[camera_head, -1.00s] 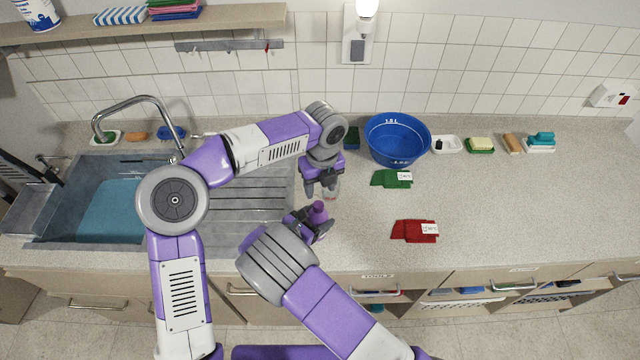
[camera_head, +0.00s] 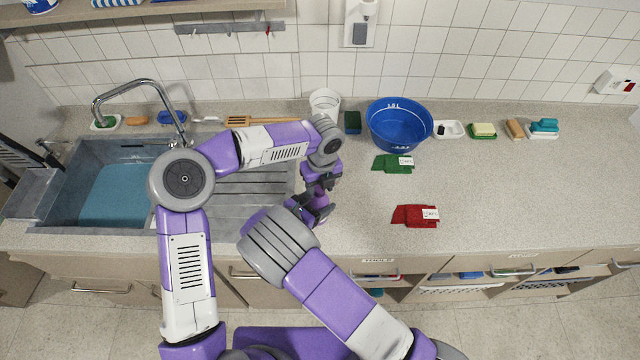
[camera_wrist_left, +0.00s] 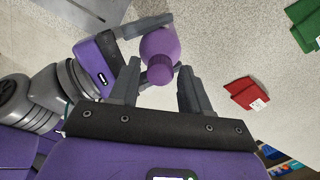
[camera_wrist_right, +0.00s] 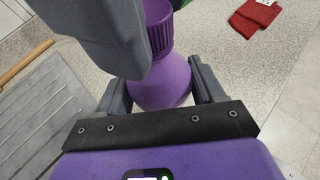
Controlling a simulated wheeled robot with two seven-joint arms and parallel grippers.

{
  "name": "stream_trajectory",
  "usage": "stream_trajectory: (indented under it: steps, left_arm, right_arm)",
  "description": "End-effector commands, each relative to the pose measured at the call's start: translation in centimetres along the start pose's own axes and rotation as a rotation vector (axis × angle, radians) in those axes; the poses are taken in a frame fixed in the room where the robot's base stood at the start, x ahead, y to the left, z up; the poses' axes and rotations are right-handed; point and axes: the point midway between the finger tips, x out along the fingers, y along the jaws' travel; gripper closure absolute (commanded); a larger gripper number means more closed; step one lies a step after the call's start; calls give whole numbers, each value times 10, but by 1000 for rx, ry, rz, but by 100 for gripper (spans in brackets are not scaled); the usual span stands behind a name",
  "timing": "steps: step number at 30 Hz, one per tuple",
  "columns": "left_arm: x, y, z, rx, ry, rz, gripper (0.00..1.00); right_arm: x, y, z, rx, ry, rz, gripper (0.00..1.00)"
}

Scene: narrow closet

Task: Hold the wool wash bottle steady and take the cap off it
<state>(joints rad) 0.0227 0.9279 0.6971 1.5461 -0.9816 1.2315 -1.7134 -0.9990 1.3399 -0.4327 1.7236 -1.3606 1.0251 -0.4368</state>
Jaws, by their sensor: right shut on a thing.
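The purple wool wash bottle (camera_head: 321,199) stands near the counter's front, right of the drainer, largely hidden by my grippers in the head view. My right gripper (camera_head: 316,211) is shut on the bottle's body (camera_wrist_right: 160,82) from the front. The ribbed purple cap (camera_wrist_right: 159,32) is on top of the bottle in the right wrist view. My left gripper (camera_wrist_left: 160,84) is open above the bottle, with its fingers on either side of the cap (camera_wrist_left: 160,71) and gaps showing. Its dark finger (camera_wrist_right: 105,40) partly blocks the right wrist view.
A red cloth (camera_head: 412,215) and a green cloth (camera_head: 391,164) lie to the right. A blue basin (camera_head: 398,128) and a white cup (camera_head: 324,101) stand behind. The sink (camera_head: 105,190) is at the left.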

Motion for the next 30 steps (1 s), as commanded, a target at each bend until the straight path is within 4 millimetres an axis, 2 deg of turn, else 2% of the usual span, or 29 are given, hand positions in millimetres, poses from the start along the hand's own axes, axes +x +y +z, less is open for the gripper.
stream_trajectory:
  steps: [1,6,9,14,17,30]
  left_arm:
    - [0,0,0,0,0,0,62]
    - [0,0,0,0,0,0,88]
    - [0,0,0,0,0,0,100]
    - [0,0,0,-34,-1,1,100]
    - [-1,0,0,-159,-2,2,100]
    - [-2,0,0,-1119,-3,2,100]
  right_arm:
    - [0,0,-2,-1,4,0,100]
    - [0,0,-2,-1,4,0,100]
    - [0,0,-2,-1,4,0,100]
    - [0,0,-2,-1,4,0,100]
    - [0,0,-2,-1,4,0,100]
    - [0,0,-2,-1,4,0,100]
